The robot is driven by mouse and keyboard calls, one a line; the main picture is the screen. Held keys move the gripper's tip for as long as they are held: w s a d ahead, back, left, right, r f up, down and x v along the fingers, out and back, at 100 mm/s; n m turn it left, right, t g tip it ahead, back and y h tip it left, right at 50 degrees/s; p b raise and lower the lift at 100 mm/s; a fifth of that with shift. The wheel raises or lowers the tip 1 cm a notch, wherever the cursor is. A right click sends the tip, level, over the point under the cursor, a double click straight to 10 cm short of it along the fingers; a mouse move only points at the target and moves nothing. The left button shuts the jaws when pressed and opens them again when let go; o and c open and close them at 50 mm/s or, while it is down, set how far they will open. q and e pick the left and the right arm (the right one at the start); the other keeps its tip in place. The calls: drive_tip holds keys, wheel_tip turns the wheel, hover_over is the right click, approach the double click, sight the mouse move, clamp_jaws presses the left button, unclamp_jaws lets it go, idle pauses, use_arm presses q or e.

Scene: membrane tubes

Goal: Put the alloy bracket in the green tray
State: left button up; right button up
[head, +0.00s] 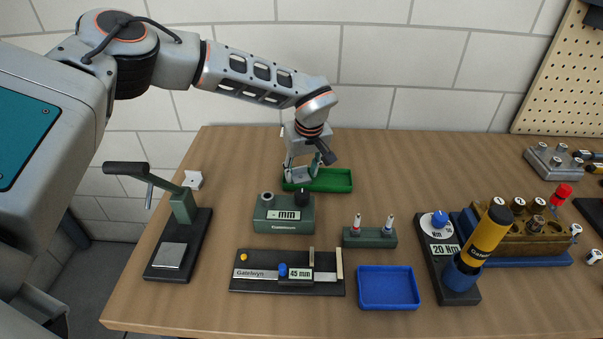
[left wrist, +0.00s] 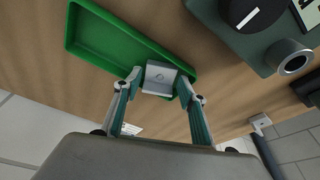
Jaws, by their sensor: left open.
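The alloy bracket (left wrist: 165,78) is a small silver block with a round hole, between my left gripper's fingertips in the left wrist view. It also shows in the head view (head: 299,175). It overlaps one end of the green tray (left wrist: 105,38); whether it rests on the tray floor or sits just above it I cannot tell. The green tray lies at the back middle of the table in the head view (head: 335,188). My left gripper (head: 302,169) points down at the tray's left end. Its fingers are open on either side of the bracket. My right gripper is out of view.
A green block fixture (head: 284,226) stands just in front of the tray. A lever press (head: 182,220) is on the left. A black gauge plate (head: 322,286) and an empty blue tray (head: 388,303) lie at the front. Table right of the green tray is clear.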

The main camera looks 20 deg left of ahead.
use_arm(q)
drive_tip(key=v, duration=1.1)
drive_tip(key=shift+s+r, duration=0.1)
